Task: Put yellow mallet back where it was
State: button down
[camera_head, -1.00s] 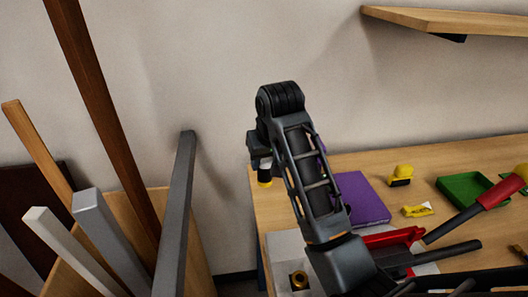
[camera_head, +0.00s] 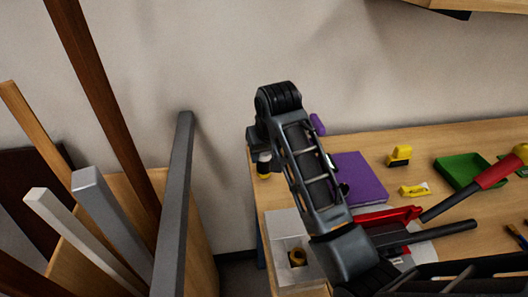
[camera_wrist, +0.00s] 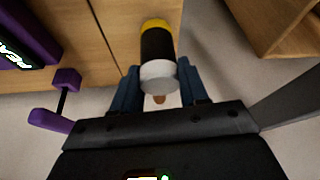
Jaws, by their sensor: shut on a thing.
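My gripper (camera_wrist: 158,82) is shut on a short black cylinder with a yellow end and a pale grey end, which appears to be the yellow mallet (camera_wrist: 157,45). A small brown bit shows below the grey end, perhaps its handle; the rest is hidden. In the wrist view its yellow end points away from me, near the wooden table's edge. In the head view the mallet (camera_head: 264,165) hangs under my gripper (camera_head: 262,150), at the table's left end. I cannot tell its height above the table.
The table (camera_head: 420,141) holds a purple book (camera_head: 358,178), a yellow-and-black item (camera_head: 399,156), a green tray (camera_head: 462,171), a red-handled tool (camera_head: 495,172) and a pale sheet (camera_head: 283,226) with a yellow ring. A purple double-ended tool (camera_wrist: 62,97) is near my gripper. Upright boards (camera_head: 178,190) stand left.

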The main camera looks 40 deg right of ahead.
jog(key=shift+f, duration=0.5)
jog(key=c, duration=0.5)
grip_release()
jog(key=v, duration=0.7)
jog(key=shift+r+b, duration=0.4)
jog(key=shift+b, duration=0.05)
jog(key=shift+s, duration=0.1)
